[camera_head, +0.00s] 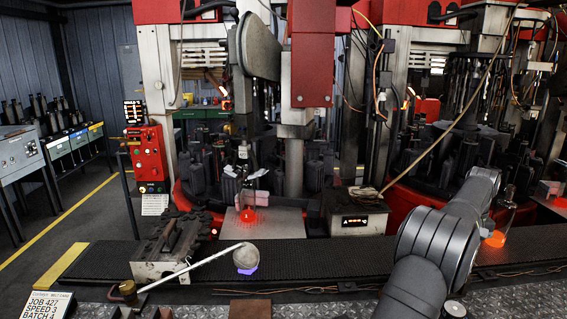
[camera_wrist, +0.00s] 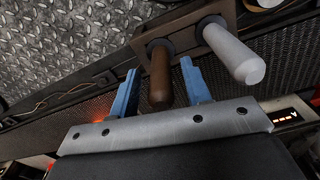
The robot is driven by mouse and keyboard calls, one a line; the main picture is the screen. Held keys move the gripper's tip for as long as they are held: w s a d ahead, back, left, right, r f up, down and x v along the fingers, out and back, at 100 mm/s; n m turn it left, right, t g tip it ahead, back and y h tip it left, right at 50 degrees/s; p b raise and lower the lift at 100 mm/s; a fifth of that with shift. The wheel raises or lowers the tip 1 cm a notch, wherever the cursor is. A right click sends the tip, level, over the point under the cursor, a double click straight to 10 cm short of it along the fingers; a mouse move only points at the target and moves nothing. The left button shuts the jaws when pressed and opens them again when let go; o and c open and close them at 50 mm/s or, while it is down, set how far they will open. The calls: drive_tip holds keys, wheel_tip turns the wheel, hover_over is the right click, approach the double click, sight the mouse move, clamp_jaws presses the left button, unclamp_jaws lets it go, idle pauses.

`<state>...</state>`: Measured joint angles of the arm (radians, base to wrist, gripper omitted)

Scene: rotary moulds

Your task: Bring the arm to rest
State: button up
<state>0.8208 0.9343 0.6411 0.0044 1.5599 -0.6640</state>
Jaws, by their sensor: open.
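My gripper (camera_wrist: 158,66) shows in the wrist view as two blue fingers held apart. A brown rod-shaped handle (camera_wrist: 159,75) appears between the fingers in the picture; I see no finger touching it, and its distance is hard to judge. A light grey handle (camera_wrist: 235,55) is to the right of the fingers. Both handles sit in a dark bracket (camera_wrist: 185,27). In the head view my grey arm reaches up from the bottom right over the conveyor (camera_head: 340,253); the gripper cannot be made out there.
A glowing orange piece (camera_head: 248,214) stands on a plate behind the conveyor, and another (camera_head: 496,239) is beside my arm. Red machines (camera_head: 313,55) stand behind.

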drive_tip(key=shift+r, duration=0.15)
wheel_tip(320, 180, up, 12)
drive_tip(key=shift+r, duration=0.1)
wheel_tip(320, 180, down, 13)
drive_tip(key=shift+r, duration=0.1)
wheel_tip(320, 180, up, 11)
drive_tip(key=shift+f, duration=0.15)
drive_tip(key=shift+w+a+r, duration=0.2)
drive_tip(key=shift+w+a, duration=0.2)
drive_tip(key=shift+a, duration=0.1)
drive_tip(key=w+a, duration=0.5)
drive_tip(key=a, duration=0.7)
drive_tip(key=w+a, duration=0.4)
drive_tip(key=a, duration=0.9)
drive_tip(key=s+a+f+n, duration=0.1)
drive_tip(key=s+a+f, duration=0.1)
drive_tip(key=a, duration=1)
drive_tip(key=s+a+f, duration=0.2)
drive_tip(key=a, duration=1.1)
drive_tip(key=shift+s+n, duration=0.2)
drive_tip(key=shift+n, duration=0.2)
